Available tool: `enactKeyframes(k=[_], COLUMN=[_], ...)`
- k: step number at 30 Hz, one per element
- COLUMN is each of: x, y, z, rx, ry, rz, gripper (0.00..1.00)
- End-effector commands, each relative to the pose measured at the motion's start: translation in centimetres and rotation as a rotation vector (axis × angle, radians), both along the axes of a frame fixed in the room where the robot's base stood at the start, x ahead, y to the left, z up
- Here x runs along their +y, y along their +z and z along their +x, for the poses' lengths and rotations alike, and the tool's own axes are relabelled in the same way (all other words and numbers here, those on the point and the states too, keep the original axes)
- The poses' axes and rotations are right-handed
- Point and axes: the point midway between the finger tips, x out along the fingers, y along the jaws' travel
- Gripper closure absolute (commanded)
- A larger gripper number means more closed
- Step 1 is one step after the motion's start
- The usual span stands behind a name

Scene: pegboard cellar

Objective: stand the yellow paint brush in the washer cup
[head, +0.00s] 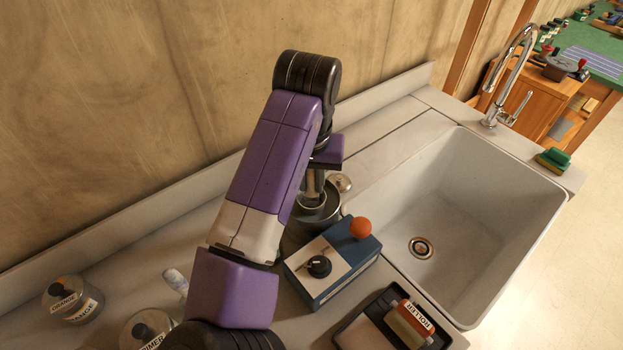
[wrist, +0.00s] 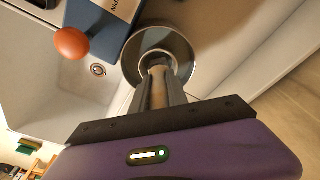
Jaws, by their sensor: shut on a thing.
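My gripper (wrist: 160,72) points down at the round grey metal washer cup (wrist: 131,58) and is shut on a thin tan piece (wrist: 158,92), which I take to be the yellow paint brush. Most of the brush is hidden by the fingers. In the wrist view the fingertips lie over the cup's opening; I cannot tell how deep the brush reaches. In the head view the cup (head: 327,214) stands on the counter behind the blue box, partly covered by my gripper (head: 313,190).
The blue box (head: 345,262) with an orange ball knob (head: 361,228) stands close to the cup. The sink (head: 490,230) is to the right. A black tray (head: 378,338) with a roller and several labelled jars (head: 72,300) are at the front. A wall runs behind.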

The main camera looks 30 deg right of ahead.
Motion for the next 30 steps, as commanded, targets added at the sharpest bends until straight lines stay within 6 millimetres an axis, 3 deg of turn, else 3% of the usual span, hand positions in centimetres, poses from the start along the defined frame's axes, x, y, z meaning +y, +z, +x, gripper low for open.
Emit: enactKeyframes(k=[5, 6, 9, 10, 20, 30], x=[0.0, 0.0, 0.0, 0.0, 0.0, 0.4], y=[0.0, 0.0, 0.0, 0.0, 0.3, 5.0], z=[0.0, 0.0, 0.0, 0.0, 0.0, -0.6], rx=[0.0, 0.0, 0.0, 0.0, -0.001, -0.003], ry=[0.0, 0.0, 0.0, 0.0, 0.0, -0.002], rz=[0.0, 0.0, 0.0, 0.0, -0.001, -0.001], gripper=[1.0, 0.77, 0.57, 0.55, 0.55, 0.55])
